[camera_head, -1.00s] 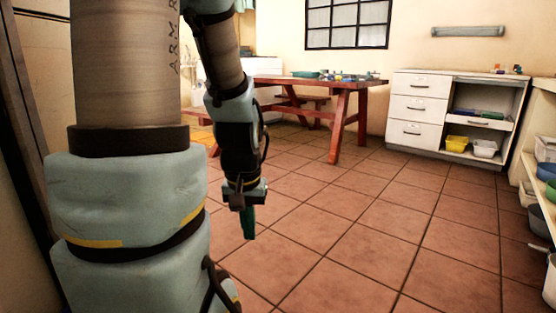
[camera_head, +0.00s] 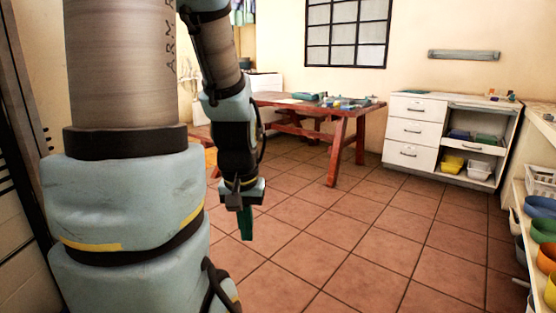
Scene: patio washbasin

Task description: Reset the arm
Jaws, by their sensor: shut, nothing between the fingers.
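My gripper (camera_head: 246,224) hangs at the end of my arm, pointing down over the tiled floor, left of the picture's middle. Its green fingers are together, with nothing seen between them. The large pale blue and tan arm links at the left are mine and hide part of the room behind them. Nothing touches the gripper.
A red-brown wooden table (camera_head: 342,112) with small items on it stands at the back. A white drawer cabinet (camera_head: 411,132) with open shelves is at the back right. A shelf of bowls (camera_head: 522,212) lines the right edge. The tiled floor (camera_head: 350,240) between is clear.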

